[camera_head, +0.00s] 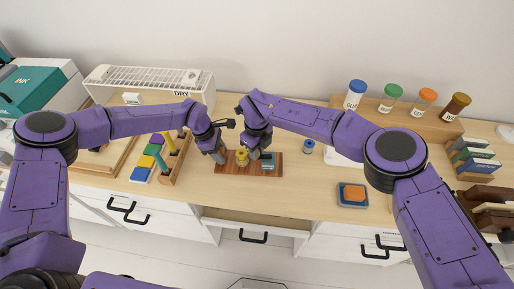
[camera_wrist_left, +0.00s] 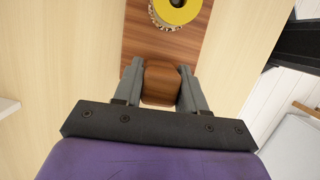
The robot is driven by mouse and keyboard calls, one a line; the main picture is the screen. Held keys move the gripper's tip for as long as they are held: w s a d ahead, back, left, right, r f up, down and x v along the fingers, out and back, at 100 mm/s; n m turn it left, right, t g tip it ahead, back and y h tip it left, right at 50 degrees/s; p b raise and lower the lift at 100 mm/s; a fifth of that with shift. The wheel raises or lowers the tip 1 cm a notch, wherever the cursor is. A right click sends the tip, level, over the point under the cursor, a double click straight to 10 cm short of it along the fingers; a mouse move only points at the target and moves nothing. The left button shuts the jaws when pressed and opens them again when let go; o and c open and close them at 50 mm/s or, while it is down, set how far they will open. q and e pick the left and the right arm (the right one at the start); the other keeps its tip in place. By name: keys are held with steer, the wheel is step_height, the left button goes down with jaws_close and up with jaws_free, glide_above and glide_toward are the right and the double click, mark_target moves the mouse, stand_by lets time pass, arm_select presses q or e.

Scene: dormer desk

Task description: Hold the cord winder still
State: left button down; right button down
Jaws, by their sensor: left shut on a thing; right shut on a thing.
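The cord winder is a reddish-brown wooden board (camera_head: 277,171) with a yellow round spool (camera_head: 242,158) on it, lying on the desk. In the left wrist view the spool's yellow disc (camera_wrist_left: 177,12) is at the top, with a toothed, pale rim beneath it. My left gripper (camera_head: 219,158) is shut on a brown wooden block (camera_wrist_left: 161,84) at the left end of the board, one finger on each side. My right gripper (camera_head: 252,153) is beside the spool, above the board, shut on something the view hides. A grey-teal piece (camera_head: 267,160) sits on the board's right part.
A blue-capped spool (camera_head: 308,147) and an orange-topped blue pad (camera_head: 353,194) stand to the right. A rack of coloured blocks (camera_head: 170,166) is close on the left. Capped jars (camera_head: 391,97) are on a shelf behind. Desk between board and pad is clear.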

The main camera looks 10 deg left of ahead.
steer(key=shift+s+n, duration=0.1)
steer(key=shift+n, duration=0.5)
steer(key=shift+d, duration=0.1)
steer(key=c, duration=1)
jaws_free()
step_height(320, 180, up, 12)
